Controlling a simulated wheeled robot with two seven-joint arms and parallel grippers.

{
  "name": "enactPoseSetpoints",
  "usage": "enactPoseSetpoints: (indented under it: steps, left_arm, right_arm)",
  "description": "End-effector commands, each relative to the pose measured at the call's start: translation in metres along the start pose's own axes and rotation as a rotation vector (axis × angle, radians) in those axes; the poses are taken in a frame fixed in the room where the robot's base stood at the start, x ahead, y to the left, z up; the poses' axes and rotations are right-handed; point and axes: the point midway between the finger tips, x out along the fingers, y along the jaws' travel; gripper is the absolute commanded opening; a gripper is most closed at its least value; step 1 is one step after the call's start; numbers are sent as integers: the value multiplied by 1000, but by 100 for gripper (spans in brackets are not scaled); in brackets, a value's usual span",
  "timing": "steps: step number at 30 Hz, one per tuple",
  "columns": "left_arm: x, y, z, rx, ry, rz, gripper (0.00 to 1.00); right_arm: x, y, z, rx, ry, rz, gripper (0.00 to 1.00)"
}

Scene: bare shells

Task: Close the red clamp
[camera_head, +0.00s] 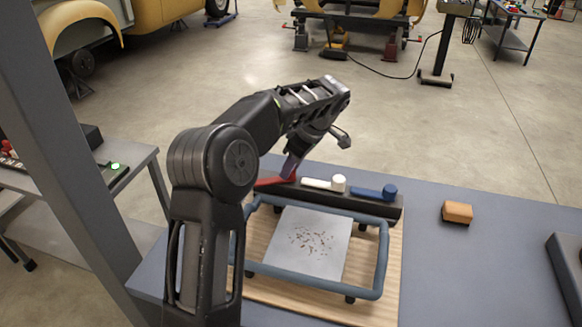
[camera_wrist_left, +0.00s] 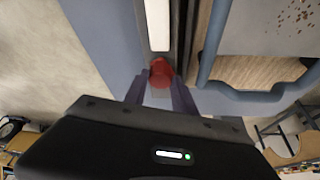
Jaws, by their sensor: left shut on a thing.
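The red clamp (camera_head: 268,182) is at the left end of a dark bar (camera_head: 350,202), in line with a white clamp (camera_head: 318,184) and a blue clamp (camera_head: 372,193). My left gripper (camera_head: 291,168) reaches down onto the red clamp from above and hides part of it. In the left wrist view the clamp's round red end (camera_wrist_left: 161,73) sits between the two fingers (camera_wrist_left: 160,95), which are shut on it. How far the red lever is tilted is hard to tell. My right gripper is not in view.
A brown block (camera_head: 457,212) lies to the right on the grey-blue table (camera_head: 490,270). A dark object (camera_head: 568,270) stands at the right edge.

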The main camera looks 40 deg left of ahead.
Motion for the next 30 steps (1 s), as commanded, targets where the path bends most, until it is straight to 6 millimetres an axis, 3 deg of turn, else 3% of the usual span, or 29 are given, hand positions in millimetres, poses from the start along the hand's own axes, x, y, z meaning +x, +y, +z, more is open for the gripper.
enactPoseSetpoints:
  steps: [21,30]
  left_arm:
    - [-8,3,-3,-597,3,-249,0]
    - [-3,3,-1,-730,0,-302,0]
  right_arm:
    - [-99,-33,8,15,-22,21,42]
    - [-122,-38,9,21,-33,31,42]
